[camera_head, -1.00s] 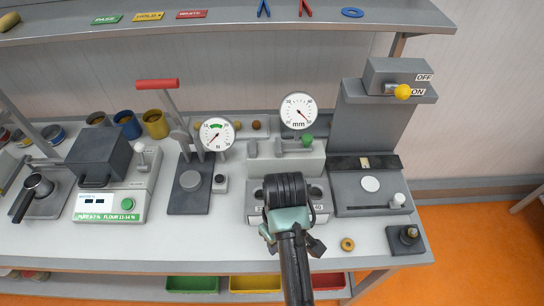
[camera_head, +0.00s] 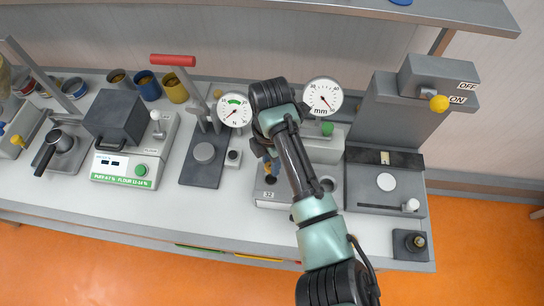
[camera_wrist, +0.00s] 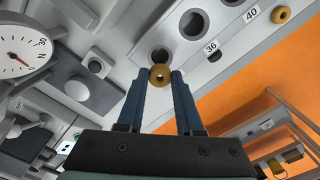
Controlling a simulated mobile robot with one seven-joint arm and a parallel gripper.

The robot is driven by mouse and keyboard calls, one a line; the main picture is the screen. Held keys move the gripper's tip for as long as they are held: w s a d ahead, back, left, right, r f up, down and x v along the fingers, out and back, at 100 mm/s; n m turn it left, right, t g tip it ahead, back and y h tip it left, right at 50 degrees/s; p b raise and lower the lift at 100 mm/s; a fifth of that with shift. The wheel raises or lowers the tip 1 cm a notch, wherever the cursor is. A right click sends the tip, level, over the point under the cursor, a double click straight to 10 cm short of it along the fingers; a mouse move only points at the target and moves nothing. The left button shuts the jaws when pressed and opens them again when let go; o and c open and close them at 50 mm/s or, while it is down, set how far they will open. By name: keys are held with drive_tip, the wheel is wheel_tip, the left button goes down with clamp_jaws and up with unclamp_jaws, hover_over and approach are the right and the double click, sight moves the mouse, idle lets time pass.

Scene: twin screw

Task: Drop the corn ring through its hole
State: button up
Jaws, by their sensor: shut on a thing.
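My gripper (camera_wrist: 159,80) is shut on a small golden-brown corn ring (camera_wrist: 159,73), held between the tips of its two blue fingers. In the wrist view the ring overlaps the edge of the nearest dark hole (camera_wrist: 160,54) in a grey block (camera_wrist: 178,48). I cannot tell how far above the hole it is. Further holes lie beside the labels 36 and 40. In the head view my gripper (camera_head: 266,166) is over the left end of the block (camera_head: 270,204), by the label 32. My arm hides much of the block there.
Dial gauges (camera_head: 323,95) (camera_head: 234,110) stand behind and left of the block. A press with a red lever (camera_head: 173,60) is to the left; a grey machine (camera_head: 386,180) stands right.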

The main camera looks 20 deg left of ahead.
drive_tip(key=shift+f+b, duration=2.05)
drive_tip(key=shift+f, duration=0.65)
drive_tip(key=shift+p, duration=0.4)
drive_tip(key=o, duration=1.4)
drive_tip(key=shift+r, duration=0.1)
drive_tip(key=shift+r+p, duration=3.15)
drive_tip(key=shift+r, duration=0.3)
